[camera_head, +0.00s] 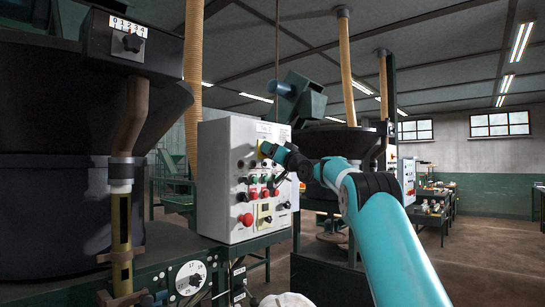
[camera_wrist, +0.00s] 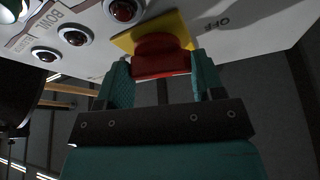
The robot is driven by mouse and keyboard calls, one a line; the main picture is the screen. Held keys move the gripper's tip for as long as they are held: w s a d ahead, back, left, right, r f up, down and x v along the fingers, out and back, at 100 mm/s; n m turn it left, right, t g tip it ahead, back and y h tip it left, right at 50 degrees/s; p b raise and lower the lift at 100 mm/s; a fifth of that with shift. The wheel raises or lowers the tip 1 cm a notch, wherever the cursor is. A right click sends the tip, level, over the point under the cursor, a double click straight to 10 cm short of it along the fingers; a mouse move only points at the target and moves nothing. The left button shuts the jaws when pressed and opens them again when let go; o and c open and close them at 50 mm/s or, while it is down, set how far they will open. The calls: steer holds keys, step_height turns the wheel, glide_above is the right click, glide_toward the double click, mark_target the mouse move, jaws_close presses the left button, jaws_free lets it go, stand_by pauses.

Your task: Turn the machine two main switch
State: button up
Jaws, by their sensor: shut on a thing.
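The main switch is a red knob (camera_wrist: 160,56) on a yellow plate (camera_wrist: 125,41), at the edge of a white panel in the wrist view. My gripper (camera_wrist: 158,72) is shut on the red knob, with one teal finger on each side of it. The letters OFF are printed on the panel to the right of the plate. In the head view my gripper (camera_head: 268,149) reaches the upper right part of the white control box (camera_head: 216,180). There a bit of the yellow plate (camera_head: 262,147) shows, and the knob is mostly hidden by the gripper.
Red and green buttons and knobs cover the control box below my gripper, with a red mushroom button (camera_head: 246,219) low down. Dark red round lamps (camera_wrist: 75,36) sit left of the switch. A large dark hopper (camera_head: 60,170) stands at the left. Open floor (camera_head: 470,260) lies at the right.

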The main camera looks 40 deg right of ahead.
steer(key=shift+d+n+y+p, duration=0.15)
steer(key=shift+n+y, duration=0.55)
steer(key=shift+n, duration=0.45)
steer(key=shift+n+y+p, duration=0.15)
steer(key=shift+n+y, duration=0.55)
steer(key=shift+n, duration=0.45)
steer(key=o, duration=0.9)
